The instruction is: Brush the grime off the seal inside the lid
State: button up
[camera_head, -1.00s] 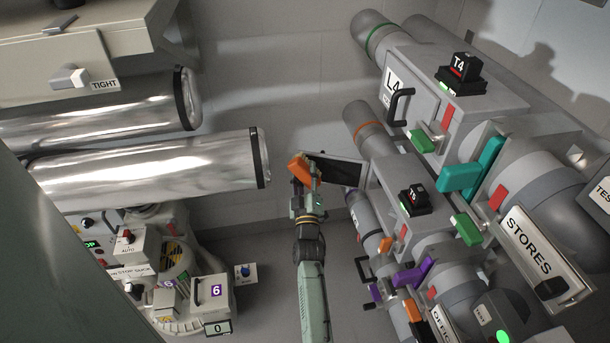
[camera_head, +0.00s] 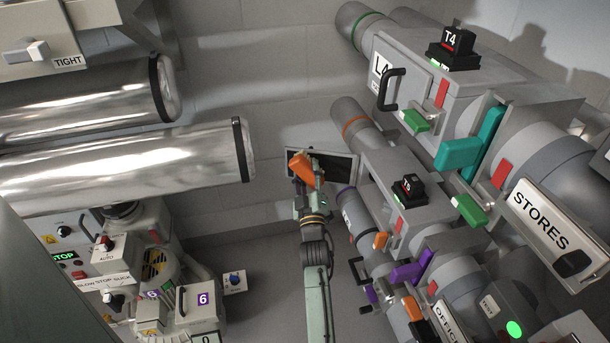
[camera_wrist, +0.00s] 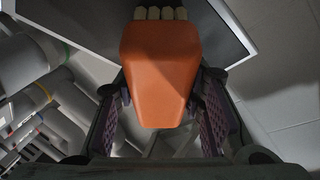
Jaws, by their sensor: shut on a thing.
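My gripper (camera_head: 310,182) is shut on an orange-handled brush (camera_head: 304,168). In the wrist view the brush's orange body (camera_wrist: 160,70) sits between the two dark finger pads of the gripper (camera_wrist: 162,112). A row of short pale bristles (camera_wrist: 160,13) points away from the gripper. Beyond the bristles is a dark panel with a light frame (camera_wrist: 95,25); a gap or contact cannot be told. In the head view the brush overlaps this panel (camera_head: 340,167). No seal or grime can be made out, and I cannot tell which part is the lid.
Large grey tubes and housings with a STORES plate (camera_head: 541,220), a T4 block (camera_head: 452,42) and a black handle (camera_head: 390,88) fill the right. Shiny metal cylinders (camera_head: 130,165) stick out at left. Below them is a control unit (camera_head: 90,260). Open floor lies between.

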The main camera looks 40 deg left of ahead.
aim_at(292, 169)
jog(key=shift+o, duration=0.2)
jog(key=shift+s+a+f+b, duration=0.1)
jog(key=shift+a+b, duration=0.3)
jog(key=shift+b, duration=1.25)
jog(key=b, duration=0.2)
jog(key=a+b, duration=0.1)
jog(key=b, duration=0.1)
jog(key=shift+s+a, duration=0.3)
jog(key=shift+s, duration=0.1)
jog(key=b, duration=0.1)
jog(key=s+a+r+b, duration=0.1)
jog(key=b, duration=0.1)
jog(key=shift+s+r, duration=0.1)
jog(key=shift+r, duration=0.2)
grip_shut()
jog(key=shift+s+r+y+b, duration=0.2)
jog(key=shift+r+y+b, duration=0.1)
jog(key=shift+r, duration=0.2)
